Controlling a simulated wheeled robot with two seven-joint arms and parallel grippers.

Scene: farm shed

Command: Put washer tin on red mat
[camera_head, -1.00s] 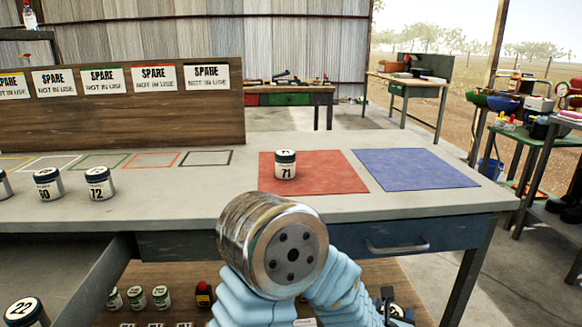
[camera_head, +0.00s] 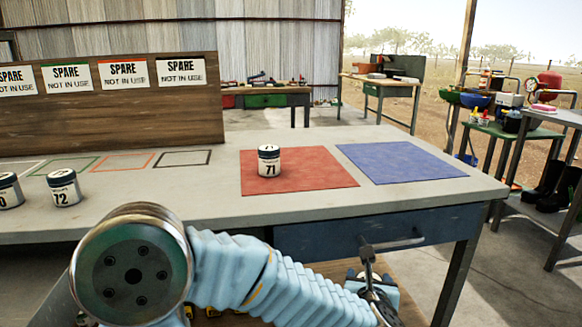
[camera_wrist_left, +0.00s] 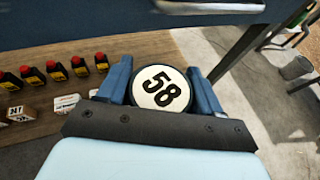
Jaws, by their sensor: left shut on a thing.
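My left gripper (camera_head: 372,283) is at the front of the bench, below the drawer handle in the head view. The tin's side is hidden there. The red mat (camera_head: 310,185) lies flat on the bench top, beyond and above the gripper. A white tin marked "71" (camera_head: 268,163) with a dark lid stands upright on the mat's left part. My right gripper is not in view.
A blue mat (camera_head: 400,163) lies right of the red one, empty. Tin "72" (camera_head: 63,188) and another tin (camera_head: 9,191) stand at the left. The bench's front drawer (camera_head: 350,237) has a protruding handle. Small red-topped bottles (camera_wrist_left: 57,71) sit on a lower wooden shelf.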

